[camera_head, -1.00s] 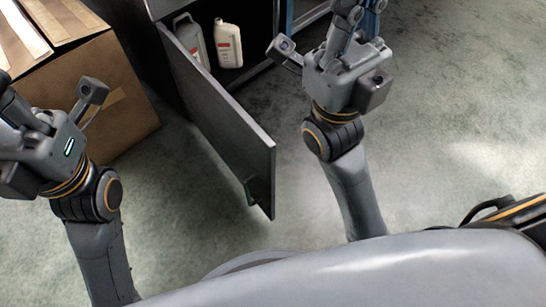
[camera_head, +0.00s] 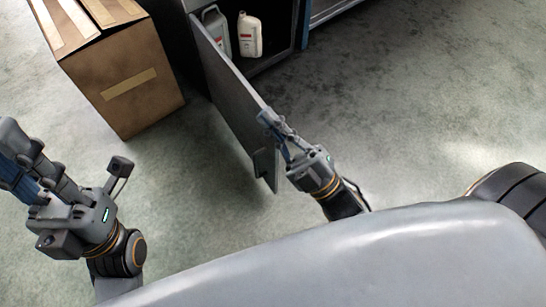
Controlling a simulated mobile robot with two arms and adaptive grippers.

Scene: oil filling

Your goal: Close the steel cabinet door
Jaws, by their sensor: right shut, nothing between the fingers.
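The steel cabinet door (camera_head: 232,95) stands wide open, swung out from the dark cabinet toward me. A dark handle (camera_head: 262,163) sits low near its free edge, on the left face. My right gripper (camera_head: 266,118) is shut and empty, at the right side of the door near its free edge; I cannot tell whether it touches the door. My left gripper (camera_head: 12,160) is at the left edge of the picture, well away from the door; its fingers are partly cut off, so its opening is unclear.
A grey jug (camera_head: 216,30) and a white bottle (camera_head: 249,35) stand inside the open cabinet (camera_head: 285,35). A cardboard box (camera_head: 122,75) stands on the floor left of the door. The floor right of the door is clear.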

